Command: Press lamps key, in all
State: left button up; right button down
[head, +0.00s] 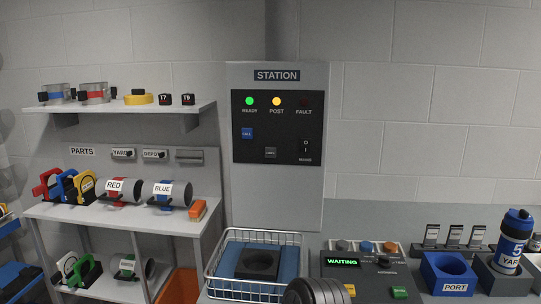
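The station panel (277,126) is on the upright grey cabinet at the back centre. A small grey key (270,152) sits low in its middle; its tiny label appears to read LAMPS. A blue key (247,133) is up and left of it, and a main switch (305,148) is to the right. Above them, the READY lamp (249,101) is green, the POST lamp (277,101) is amber and the FAULT lamp (304,102) is dark. Neither of my grippers shows, and nothing covers the keys.
A dark ribbed cylinder (317,291) is at the bottom edge. A blue PORT holder (450,276) and a blue bottle (513,237) are right; parts shelves (130,112) are left.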

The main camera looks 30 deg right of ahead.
aim_at(269, 151)
jog(key=i+j+z, duration=0.35)
jog(key=j+z, duration=0.15)
jog(key=i+j+z, duration=0.25)
jog(key=j, duration=0.15)
jog(key=k, duration=0.1)
